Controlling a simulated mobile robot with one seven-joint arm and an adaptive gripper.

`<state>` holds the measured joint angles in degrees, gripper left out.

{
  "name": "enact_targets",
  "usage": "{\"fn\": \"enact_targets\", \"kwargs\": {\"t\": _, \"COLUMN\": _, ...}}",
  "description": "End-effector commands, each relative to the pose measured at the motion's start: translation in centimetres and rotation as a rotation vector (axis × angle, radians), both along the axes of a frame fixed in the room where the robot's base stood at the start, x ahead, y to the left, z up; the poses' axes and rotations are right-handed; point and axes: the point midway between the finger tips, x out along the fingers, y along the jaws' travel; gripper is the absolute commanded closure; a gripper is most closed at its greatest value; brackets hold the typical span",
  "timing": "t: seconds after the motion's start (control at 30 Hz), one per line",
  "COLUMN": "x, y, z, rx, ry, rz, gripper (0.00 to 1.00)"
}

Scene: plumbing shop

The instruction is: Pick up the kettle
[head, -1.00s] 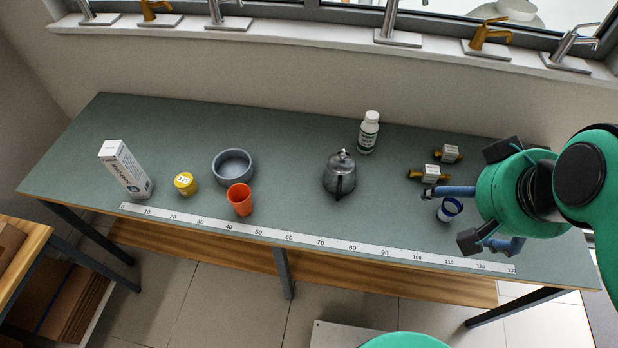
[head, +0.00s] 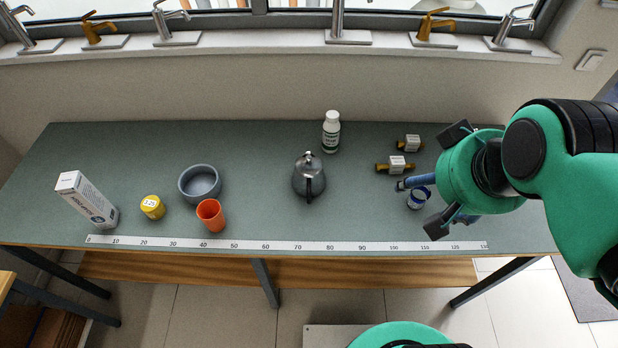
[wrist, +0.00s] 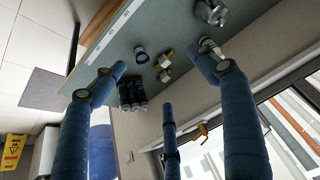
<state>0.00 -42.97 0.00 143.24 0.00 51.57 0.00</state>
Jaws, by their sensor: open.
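The kettle (head: 309,177) is dark grey metal with a knobbed lid and stands upright on the green-grey table, right of its middle. It also shows in the wrist view (wrist: 213,13), cut by the top edge. My gripper (head: 421,186) is to the right of the kettle, above the table's right part. Its blue fingers are spread apart with nothing between them, and a clear gap separates them from the kettle. In the wrist view the open fingers (wrist: 157,75) point toward the table.
A white bottle (head: 331,132) stands behind the kettle. An orange cup (head: 211,215), grey bowl (head: 199,183), yellow tin (head: 152,206) and white carton (head: 87,200) stand left. A ruler strip (head: 280,245) runs along the front.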

Motion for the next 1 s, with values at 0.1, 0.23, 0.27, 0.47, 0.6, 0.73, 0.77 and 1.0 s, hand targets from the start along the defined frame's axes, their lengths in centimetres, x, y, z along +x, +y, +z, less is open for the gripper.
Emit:
{"fn": "enact_targets", "kwargs": {"t": 0.1, "x": 0.0, "y": 0.0, "z": 0.0, "rx": 0.0, "ry": 0.0, "rz": 0.0, "gripper": 0.56}}
{"fn": "enact_targets", "kwargs": {"t": 0.23, "x": 0.0, "y": 0.0, "z": 0.0, "rx": 0.0, "ry": 0.0, "rz": 0.0, "gripper": 0.59}}
{"fn": "enact_targets", "kwargs": {"t": 0.27, "x": 0.0, "y": 0.0, "z": 0.0, "rx": 0.0, "ry": 0.0, "rz": 0.0, "gripper": 0.59}}
{"fn": "enact_targets", "kwargs": {"t": 0.47, "x": 0.1, "y": 0.1, "z": -0.1, "rx": 0.005, "ry": 0.003, "rz": -0.003, "gripper": 0.59}}
{"fn": "enact_targets", "kwargs": {"t": 0.6, "x": 0.6, "y": 0.5, "z": -0.5, "rx": 0.034, "ry": 0.024, "rz": -0.024, "gripper": 0.59}}
{"fn": "enact_targets", "kwargs": {"t": 0.73, "x": 1.6, "y": 1.3, "z": -1.5, "rx": 0.097, "ry": 0.07, "rz": -0.072, "gripper": 0.59}}
{"fn": "enact_targets", "kwargs": {"t": 0.77, "x": 1.9, "y": 1.6, "z": -1.8, "rx": 0.116, "ry": 0.084, "rz": -0.086, "gripper": 0.59}}
{"fn": "enact_targets", "kwargs": {"t": 1.0, "x": 5.2, "y": 4.3, "z": -5.1, "rx": 0.314, "ry": 0.231, "rz": -0.265, "gripper": 0.59}}
